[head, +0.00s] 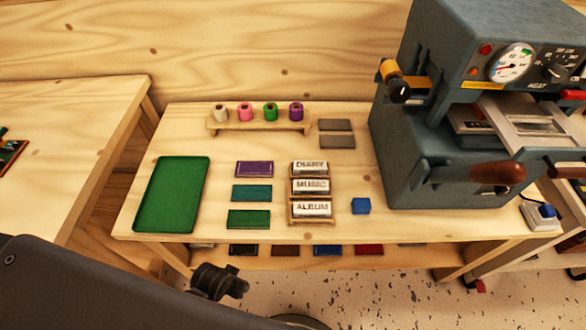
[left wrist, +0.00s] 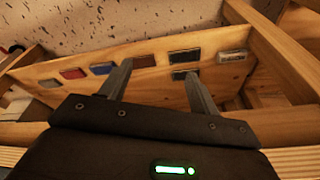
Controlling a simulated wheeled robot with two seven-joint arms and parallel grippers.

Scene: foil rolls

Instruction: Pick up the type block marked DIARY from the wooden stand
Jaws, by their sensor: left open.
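The DIARY type block (head: 310,168) lies in the top slot of the wooden stand (head: 291,198) in the head view, its lettered face showing. The MUSIC block (head: 311,186) and ALBUM block (head: 312,208) lie in the slots below it. My left gripper (left wrist: 158,68) is open in the left wrist view, with nothing between its fingers. It faces the lower shelf, away from the stand, which is out of that view. In the head view my dark left arm crosses the lower left corner. My right gripper is not in view.
A grey press (head: 410,150) stands right of the stand, with a blue cube (head: 360,205) between. Coloured books (head: 252,192) and a green tray (head: 170,195) lie left. Foil rolls (head: 269,112) stand behind. The lower shelf (left wrist: 150,90) holds several flat blocks.

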